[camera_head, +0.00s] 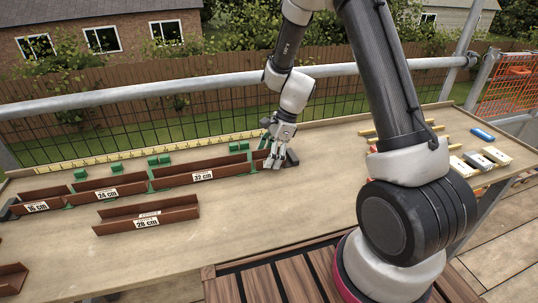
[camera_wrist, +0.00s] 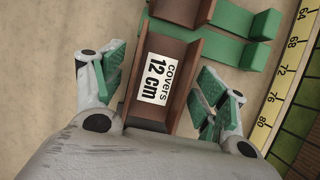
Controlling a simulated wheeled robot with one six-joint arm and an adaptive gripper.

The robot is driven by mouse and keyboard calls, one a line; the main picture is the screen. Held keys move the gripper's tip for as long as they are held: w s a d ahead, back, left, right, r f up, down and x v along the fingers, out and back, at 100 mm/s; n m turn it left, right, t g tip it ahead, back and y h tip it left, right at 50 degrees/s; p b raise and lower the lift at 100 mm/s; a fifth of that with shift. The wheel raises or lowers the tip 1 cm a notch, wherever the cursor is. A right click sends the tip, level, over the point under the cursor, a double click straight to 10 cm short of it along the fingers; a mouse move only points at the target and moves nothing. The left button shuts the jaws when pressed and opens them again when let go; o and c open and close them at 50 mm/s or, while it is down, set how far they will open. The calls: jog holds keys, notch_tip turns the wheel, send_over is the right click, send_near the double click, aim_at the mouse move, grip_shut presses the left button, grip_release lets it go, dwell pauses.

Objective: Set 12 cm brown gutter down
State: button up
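The 12 cm brown gutter (camera_wrist: 176,84) is a short U-shaped channel with a white "covers 12 cm" label in the wrist view. It lies low at the table, end-on to the row of longer gutters, with a small space between it and its neighbour. My gripper (camera_wrist: 163,85) has its green-padded fingers on either side of the gutter. The fingers stand apart, with a gap showing at the left wall; the right pads are close to the right wall. In the head view my gripper (camera_head: 277,158) is at the row's right end and mostly hides the short gutter.
The row holds the 32 cm (camera_head: 205,172), 24 cm (camera_head: 108,191) and 16 cm (camera_head: 40,203) gutters, with green pieces behind. A yellow ruler (camera_wrist: 284,75) runs along the back. A 28 cm gutter (camera_head: 148,214) lies in front. The table middle (camera_head: 270,205) is clear.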

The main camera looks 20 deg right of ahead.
jog(key=shift+r, duration=0.4)
jog(key=s+d+r+n+t+h, duration=0.1)
jog(key=s+d+r+n, duration=0.2)
jog(key=r, duration=0.6)
jog(key=s+d+r+n, duration=0.2)
jog(key=s+d+r, duration=0.15)
jog(key=r, duration=0.65)
jog(key=s+d+r+n+t+h, duration=0.1)
jog(key=s+d+r+n, duration=0.1)
jog(key=s+n, duration=0.2)
jog(key=s+d+r+n+t+h, duration=0.1)
jog(key=s+d+r+n, duration=0.2)
jog(key=s, duration=0.6)
jog(key=s+d+r+n+t+h, duration=0.1)
jog(key=s+d+r+n, duration=0.2)
jog(key=s+n, duration=0.3)
jog(key=shift+s+d+r, duration=0.2)
jog(key=shift+s+r, duration=0.05)
jog(key=shift+s, duration=0.3)
